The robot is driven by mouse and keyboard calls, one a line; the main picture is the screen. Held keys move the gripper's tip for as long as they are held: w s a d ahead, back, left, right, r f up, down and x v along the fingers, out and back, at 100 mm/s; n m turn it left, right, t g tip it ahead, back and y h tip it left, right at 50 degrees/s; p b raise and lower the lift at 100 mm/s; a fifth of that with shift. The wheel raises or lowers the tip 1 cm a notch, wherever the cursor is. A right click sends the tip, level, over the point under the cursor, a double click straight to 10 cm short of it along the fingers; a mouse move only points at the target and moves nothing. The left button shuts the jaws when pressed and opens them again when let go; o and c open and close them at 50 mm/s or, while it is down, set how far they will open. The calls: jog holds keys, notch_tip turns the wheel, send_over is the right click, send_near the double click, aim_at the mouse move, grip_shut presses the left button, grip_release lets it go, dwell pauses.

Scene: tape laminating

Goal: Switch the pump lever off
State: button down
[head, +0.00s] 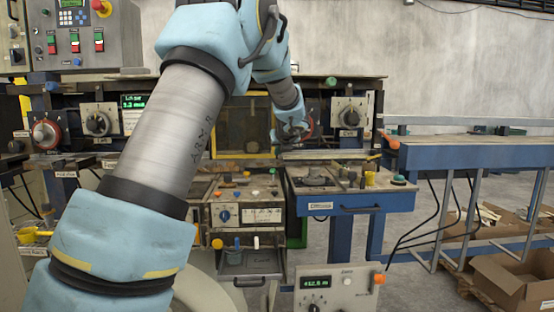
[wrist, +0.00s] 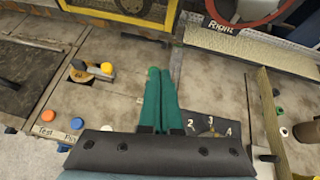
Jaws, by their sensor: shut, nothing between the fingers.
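My gripper (wrist: 160,80) has two teal fingers, closed together and empty, pointing over the brown worktop in the wrist view. In the head view my gripper (head: 291,137) hangs over the middle of the machine, and its fingers are too small to make out. A short lever with a yellow knob (wrist: 106,68) lies to the left of the fingers in the wrist view, apart from them. No readable label marks it as the pump lever.
An orange button (wrist: 47,115) and a blue button (wrist: 77,123) sit at the worktop's front edge. A numbered dial plate (wrist: 212,128) lies right of the fingers. A grey rail and a red ring (wrist: 250,15) stand behind. A blue bench (head: 350,199) stands at right.

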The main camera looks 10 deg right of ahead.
jog(key=r, duration=0.1)
jog(key=s+r, duration=0.1)
jog(key=r, duration=0.1)
jog(key=s+r, duration=0.1)
jog(key=r, duration=0.1)
jog(key=shift+d, duration=0.15)
jog(key=s+a+f+n+g, duration=0.2)
jog(key=s+a+f+n, duration=0.2)
jog(key=a+n, duration=0.15)
jog(key=s+a+f+n+g+y, duration=0.1)
jog(key=s+a+f+n, duration=0.2)
jog(key=a+f+n, duration=0.3)
jog(key=s+a+f+n+g, duration=0.2)
jog(key=s+a+f+n, duration=0.15)
jog(key=a, duration=0.35)
jog(key=s+a+f+n+g, duration=0.1)
jog(key=s+a+f+n, duration=0.2)
jog(key=s+n, duration=0.3)
jog(key=s+a+f+n+g, duration=0.2)
jog(key=s+a+f+n, duration=0.1)
jog(key=s+n, duration=0.4)
jog(key=s+a+f+n+g, duration=0.2)
jog(key=s+a+f+n, duration=0.1)
jog(key=s+a+n, duration=0.2)
jog(key=s+n, duration=0.2)
jog(key=s, duration=0.2)
jog(key=shift+h, duration=0.3)
